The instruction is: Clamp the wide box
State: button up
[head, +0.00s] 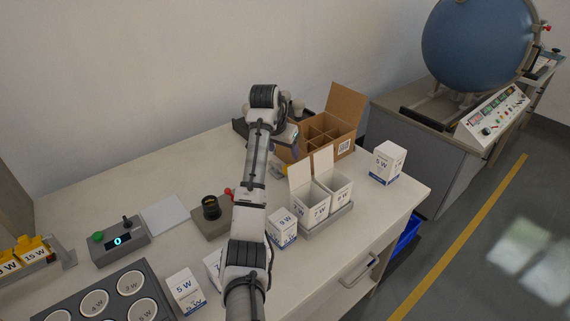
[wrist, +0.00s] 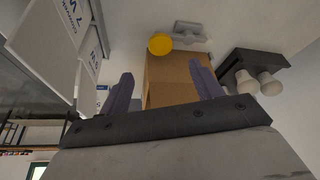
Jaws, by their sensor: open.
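No box is marked as wide; the widest in view is the open cardboard carton (head: 345,141) with inner dividers, at the back right of the table. My gripper (head: 287,148) is just left of it, mostly hidden by my arm. In the wrist view my gripper (wrist: 167,88) has its two purple fingers apart, and the carton (wrist: 172,75) shows between and beyond them. I cannot tell whether they touch it. Two open white bulb boxes (head: 322,196) stand in a grey holder (head: 330,220) nearer the front; white boxes also show in the wrist view (wrist: 50,45).
A closed white box (head: 387,162) stands near the right edge, and a 9 W box (head: 282,228) left of the holder. A yellow round knob (wrist: 160,44) and a dark rack of bulbs (wrist: 250,72) flank the carton. A control box (head: 121,242) sits at left.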

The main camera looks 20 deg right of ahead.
jog(key=p, duration=0.3)
send_near(280, 167)
jog(key=s+d+f, duration=0.1)
jog(key=d+f, duration=0.1)
jog(key=s+d+f, duration=0.1)
jog(key=s+f, duration=0.1)
jog(key=shift+s+d+f, duration=0.1)
jog(key=shift+d+f, duration=0.2)
jog(key=shift+d, duration=0.05)
jog(key=shift+b, duration=0.3)
jog(key=c, duration=1.4)
